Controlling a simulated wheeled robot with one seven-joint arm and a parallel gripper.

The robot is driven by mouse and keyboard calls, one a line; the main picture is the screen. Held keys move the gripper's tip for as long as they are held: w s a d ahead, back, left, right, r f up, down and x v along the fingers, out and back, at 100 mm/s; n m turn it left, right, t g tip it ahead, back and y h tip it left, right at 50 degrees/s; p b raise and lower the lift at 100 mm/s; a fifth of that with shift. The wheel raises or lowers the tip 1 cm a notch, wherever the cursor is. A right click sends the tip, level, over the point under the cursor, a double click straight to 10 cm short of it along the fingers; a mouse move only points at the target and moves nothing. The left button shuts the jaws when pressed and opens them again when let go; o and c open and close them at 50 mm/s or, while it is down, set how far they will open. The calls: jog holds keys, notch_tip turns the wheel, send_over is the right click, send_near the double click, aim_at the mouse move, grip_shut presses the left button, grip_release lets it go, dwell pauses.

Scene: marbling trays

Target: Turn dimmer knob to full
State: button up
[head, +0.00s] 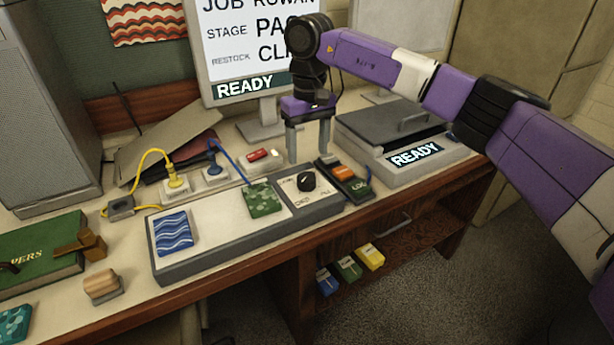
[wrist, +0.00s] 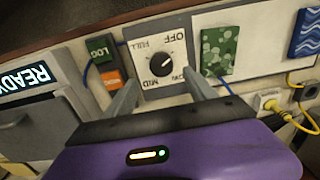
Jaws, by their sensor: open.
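The black round dimmer knob (head: 305,181) sits on a pale dial plate at the right end of a long grey panel. The wrist view shows the knob (wrist: 161,66) with a small white mark, and the words OFF, FULL, MID and a partly covered word around it. The exact setting is too small to tell. My gripper (head: 308,157) points down above and behind the knob in the head view. In the wrist view its two open fingers (wrist: 160,84) reach toward the dial plate on either side, with nothing between them. The knob appears uncovered and apart from the fingers.
Beside the dial plate are a green patterned tile (head: 263,201) and an orange-and-green switch block (head: 343,180). A grey lidded machine (head: 408,150) reading READY stands right. Yellow and blue plugs (head: 175,184) with cords lie behind the panel. A wooden stamp (head: 102,286) stands left.

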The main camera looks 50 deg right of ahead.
aim_at(307, 177)
jog(key=shift+f+n, duration=0.3)
jog(key=shift+f, duration=0.1)
jog(key=shift+a+f+p, duration=0.2)
jog(key=shift+f+p, duration=0.15)
jog(key=shift+f, duration=3.2)
jog(key=c, duration=1.4)
